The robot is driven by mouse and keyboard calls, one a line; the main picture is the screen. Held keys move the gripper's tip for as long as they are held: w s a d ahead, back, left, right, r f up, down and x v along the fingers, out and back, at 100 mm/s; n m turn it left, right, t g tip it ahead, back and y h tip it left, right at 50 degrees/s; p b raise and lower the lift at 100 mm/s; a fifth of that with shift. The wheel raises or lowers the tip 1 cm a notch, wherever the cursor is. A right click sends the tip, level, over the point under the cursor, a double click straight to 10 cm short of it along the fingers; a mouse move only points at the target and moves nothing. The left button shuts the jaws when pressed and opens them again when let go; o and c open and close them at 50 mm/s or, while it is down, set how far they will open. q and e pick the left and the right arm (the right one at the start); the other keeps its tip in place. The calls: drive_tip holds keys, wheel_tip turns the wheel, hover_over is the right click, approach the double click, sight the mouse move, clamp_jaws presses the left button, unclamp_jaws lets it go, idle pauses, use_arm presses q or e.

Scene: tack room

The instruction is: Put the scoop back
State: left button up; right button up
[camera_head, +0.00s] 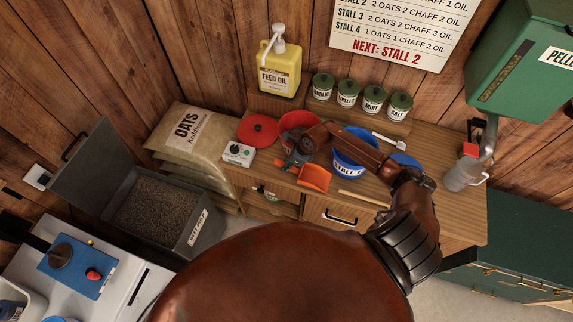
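An orange scoop (316,178) shows at the front edge of the wooden counter (440,190), left of the blue "STALL 2" bucket (349,168). My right arm reaches in from the right over the blue bucket. Its gripper (293,163) points down at the handle end of the scoop and appears closed on it. The fingers and handle overlap, so the exact contact is hard to see. The scoop's open end faces right. A red tub (300,119) stands behind the gripper, partly hidden by my arm. My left gripper is not in view.
A red lid (257,130) and a white dial box (238,153) sit left of the tub. A white scoop (388,140), a blue lid (405,160) and a wooden stick (363,198) lie right. Green-lidded jars (347,93) stand behind. An open feed bin (155,212) stands left.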

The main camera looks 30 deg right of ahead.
drive_tip(key=o, duration=0.4)
drive_tip(key=shift+o, duration=0.2)
drive_tip(key=v, duration=1.2)
drive_tip(key=shift+w+r, duration=0.1)
drive_tip(key=shift+r, duration=0.05)
wheel_tip(320, 180, up, 8)
drive_tip(key=p, duration=0.3)
drive_tip(key=shift+p, duration=0.35)
